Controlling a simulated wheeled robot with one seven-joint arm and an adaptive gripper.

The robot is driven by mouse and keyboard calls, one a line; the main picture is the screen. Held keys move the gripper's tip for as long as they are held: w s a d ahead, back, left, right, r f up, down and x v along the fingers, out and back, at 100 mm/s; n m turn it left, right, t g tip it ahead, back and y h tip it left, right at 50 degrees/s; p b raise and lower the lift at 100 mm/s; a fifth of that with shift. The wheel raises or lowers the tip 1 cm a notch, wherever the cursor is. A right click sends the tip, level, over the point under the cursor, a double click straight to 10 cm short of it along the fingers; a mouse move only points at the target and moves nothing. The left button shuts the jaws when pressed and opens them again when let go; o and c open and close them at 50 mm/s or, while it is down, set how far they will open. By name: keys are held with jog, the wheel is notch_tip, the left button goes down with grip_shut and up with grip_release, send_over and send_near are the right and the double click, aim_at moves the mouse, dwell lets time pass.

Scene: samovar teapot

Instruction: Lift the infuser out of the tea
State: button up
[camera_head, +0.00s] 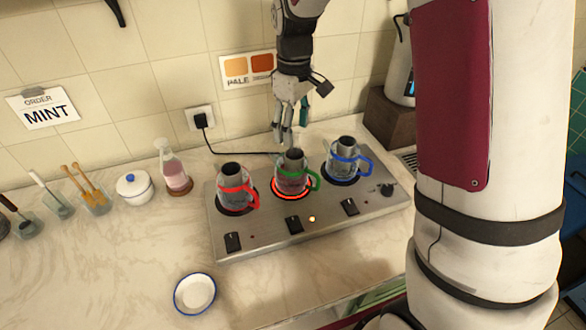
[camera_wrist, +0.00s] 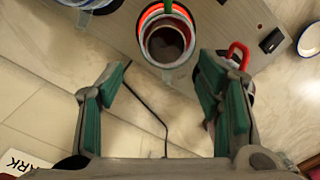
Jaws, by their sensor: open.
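Three glass mugs stand in a row on a metal warming plate (camera_head: 265,243): one with a red band and handle (camera_head: 233,196) at left, one with green (camera_head: 292,180) in the middle, one with blue (camera_head: 345,163) at right. A metal infuser cylinder shows in each mug; the middle infuser (camera_head: 294,155) rises above its rim. In the wrist view, this infuser's round dark opening (camera_wrist: 166,43) lies beyond my fingertips. My gripper (camera_head: 289,124) is open and empty, pointing down just above and behind the green mug. Its green-padded fingers stand wide apart in the wrist view (camera_wrist: 163,72), not touching the infuser.
The middle burner (camera_head: 291,196) glows red-orange. A blue-rimmed dish (camera_head: 195,294) lies in front of the plate. A pink bottle (camera_head: 173,172), a lidded white pot (camera_head: 134,188) and utensils stand left. The wall sign (camera_head: 43,108) reads "ORDER MINT". A black cord runs behind the plate.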

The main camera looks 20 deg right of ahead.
aim_at(293, 150)
jog(key=shift+s+a+f+p, duration=0.1)
jog(key=shift+s+f+p, duration=0.1)
jog(key=shift+f, duration=0.9)
jog(key=shift+s+a+f+p, duration=0.1)
jog(key=shift+f+p, duration=0.05)
jog(key=shift+f, duration=1)
jog(key=shift+s+f+p, duration=0.1)
jog(key=shift+f+p, duration=0.1)
jog(key=shift+f, duration=0.9)
jog(key=shift+c, duration=0.3)
grip_shut()
